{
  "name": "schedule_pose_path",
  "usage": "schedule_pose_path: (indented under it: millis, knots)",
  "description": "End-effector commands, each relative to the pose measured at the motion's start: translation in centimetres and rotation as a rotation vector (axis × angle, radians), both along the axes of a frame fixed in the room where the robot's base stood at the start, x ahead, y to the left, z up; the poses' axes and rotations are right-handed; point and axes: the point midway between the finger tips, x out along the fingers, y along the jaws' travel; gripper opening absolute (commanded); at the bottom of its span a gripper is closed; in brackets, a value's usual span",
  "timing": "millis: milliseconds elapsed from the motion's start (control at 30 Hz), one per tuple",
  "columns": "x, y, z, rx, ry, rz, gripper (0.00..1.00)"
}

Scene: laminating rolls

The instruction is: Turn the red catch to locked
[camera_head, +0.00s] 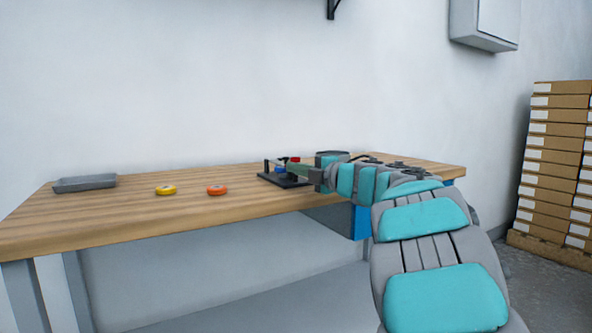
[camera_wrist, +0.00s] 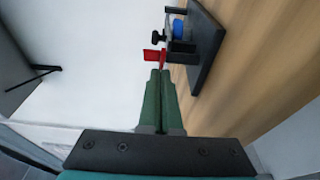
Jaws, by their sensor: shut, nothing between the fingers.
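The red catch (camera_head: 294,160) is on a small black fixture (camera_head: 284,180) that stands on the wooden workbench. In the wrist view the red catch (camera_wrist: 154,56) lies right at the tips of my gripper, with a blue part (camera_wrist: 179,28) and a dark knob beyond it. My gripper (camera_wrist: 160,72) has its two green fingers shut together with nothing between them. Its tips are at or just short of the catch; I cannot tell whether they touch it. In the head view my gripper (camera_head: 298,169) partly hides the fixture, and the catch's lock marking does not show.
A grey tray (camera_head: 85,183), a yellow roll (camera_head: 166,190) and an orange roll (camera_head: 217,190) are on the bench (camera_head: 120,215) left of the fixture. Dark items (camera_head: 400,166) lie behind my arm. Stacked boxes (camera_head: 555,165) stand at the right. The bench's middle front is clear.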

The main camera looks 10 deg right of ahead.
Motion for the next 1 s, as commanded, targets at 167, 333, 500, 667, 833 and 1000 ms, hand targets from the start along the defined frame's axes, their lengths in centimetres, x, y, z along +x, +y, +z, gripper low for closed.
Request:
schedule_pose_path:
  millis: [167,333,500,667,833,1000]
  knots:
    - [-0.04,0.14,0.03,-0.001,-0.001,-0.029,0.00]
    - [0.01,0.08,-0.07,0.000,0.001,-0.057,0.00]
    - [0.04,0.13,-0.17,0.000,0.002,-0.086,0.00]
    - [0.05,0.22,-0.16,0.001,0.002,-0.118,0.00]
    - [0.05,0.24,-0.06,0.000,0.001,-0.158,0.00]
    - [0.07,0.49,0.01,-0.002,-0.001,-0.197,0.00]
